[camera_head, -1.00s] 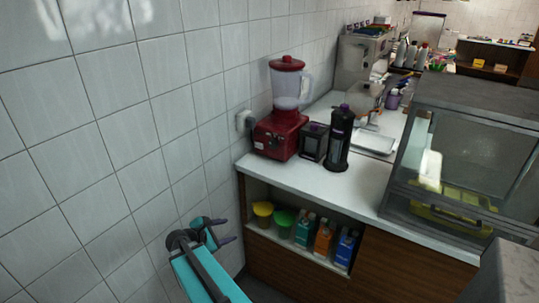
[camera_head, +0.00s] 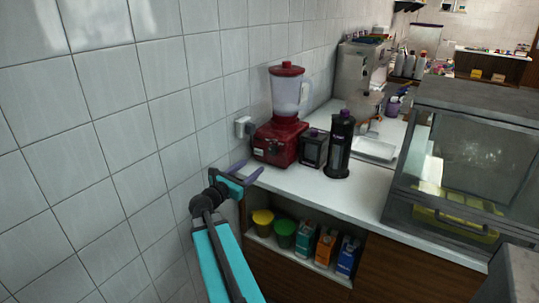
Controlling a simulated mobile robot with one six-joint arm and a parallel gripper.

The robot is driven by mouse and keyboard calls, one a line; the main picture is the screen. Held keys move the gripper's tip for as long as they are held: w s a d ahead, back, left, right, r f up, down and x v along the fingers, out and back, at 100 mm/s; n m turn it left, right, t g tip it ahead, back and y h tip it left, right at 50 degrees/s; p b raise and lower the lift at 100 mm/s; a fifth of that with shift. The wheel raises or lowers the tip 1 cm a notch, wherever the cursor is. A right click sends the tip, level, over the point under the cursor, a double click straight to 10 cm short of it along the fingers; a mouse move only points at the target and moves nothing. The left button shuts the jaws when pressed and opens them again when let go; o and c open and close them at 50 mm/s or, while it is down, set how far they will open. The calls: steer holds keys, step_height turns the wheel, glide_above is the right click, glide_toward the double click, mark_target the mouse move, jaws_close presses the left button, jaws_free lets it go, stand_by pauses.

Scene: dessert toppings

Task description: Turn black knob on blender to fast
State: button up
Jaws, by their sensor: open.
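The red blender (camera_head: 277,143) stands upright on the white counter against the tiled wall, with a clear jar (camera_head: 288,96) and a red lid on top. A small dark control area (camera_head: 266,148) shows on the front of its base, but the knob is too small to make out its setting. My gripper (camera_head: 252,172) is open and empty at the counter's left front corner, in front of and slightly left of the blender base. Its purple fingers point toward the base and appear apart from it.
A black box-like appliance (camera_head: 313,148) and a tall black bottle-shaped item (camera_head: 339,145) stand right of the blender. A glass display case (camera_head: 455,165) fills the right. The shelf below holds tubs and cartons (camera_head: 305,240). A wall socket (camera_head: 242,126) is behind.

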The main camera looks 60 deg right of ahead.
mark_target(272, 152)
steer(key=shift+d, duration=0.2)
steer(key=shift+d+p, duration=1.15)
steer(key=shift+d, duration=5.55)
steer(key=shift+s, duration=0.1)
steer(key=c, duration=1)
steer(key=shift+c, duration=0.2)
